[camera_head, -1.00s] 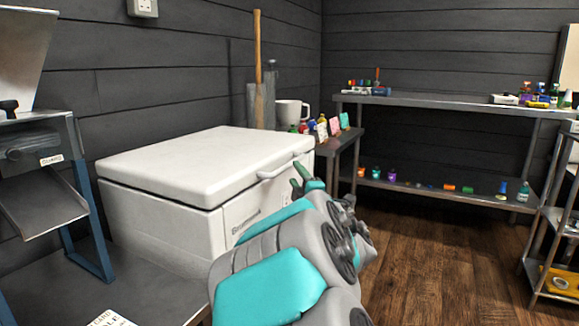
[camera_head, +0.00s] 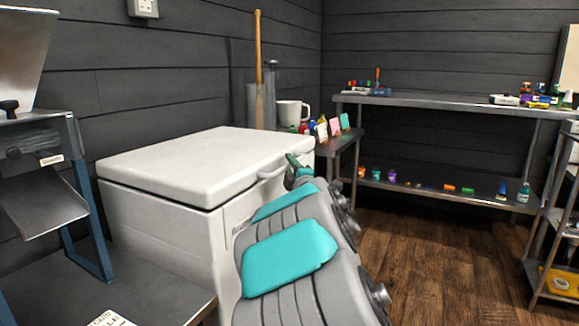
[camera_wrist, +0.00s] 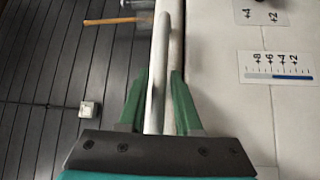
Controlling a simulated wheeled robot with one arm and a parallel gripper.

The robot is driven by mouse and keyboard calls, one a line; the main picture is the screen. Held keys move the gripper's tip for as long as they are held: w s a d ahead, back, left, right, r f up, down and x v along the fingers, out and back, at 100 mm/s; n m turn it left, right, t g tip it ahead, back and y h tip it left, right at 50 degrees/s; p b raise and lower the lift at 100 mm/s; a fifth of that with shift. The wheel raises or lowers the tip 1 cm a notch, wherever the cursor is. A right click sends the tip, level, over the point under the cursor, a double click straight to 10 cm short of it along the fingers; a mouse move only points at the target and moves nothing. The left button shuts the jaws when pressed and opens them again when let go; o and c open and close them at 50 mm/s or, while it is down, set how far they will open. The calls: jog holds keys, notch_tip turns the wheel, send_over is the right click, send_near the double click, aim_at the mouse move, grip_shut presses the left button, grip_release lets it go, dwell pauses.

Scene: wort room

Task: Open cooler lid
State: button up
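The white cooler (camera_head: 150,222) stands at left centre with its flat lid (camera_head: 215,160) down. A pale handle (camera_head: 271,175) sticks out from the lid's front edge near its right end. My gripper (camera_head: 297,163) is at this handle, its green fingers partly hidden behind my own wrist. In the wrist view, the pale handle bar (camera_wrist: 161,80) runs between the two green fingers of my gripper (camera_wrist: 160,95). The fingers stand apart, one on each side of the bar. Whether either finger touches the bar is unclear.
A metal machine (camera_head: 45,165) stands on a bench (camera_head: 150,295) left of the cooler. Shelves (camera_head: 450,101) line the back wall. The wooden floor (camera_head: 430,255) at right is clear.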

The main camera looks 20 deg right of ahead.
grip_shut()
dwell(1.1)
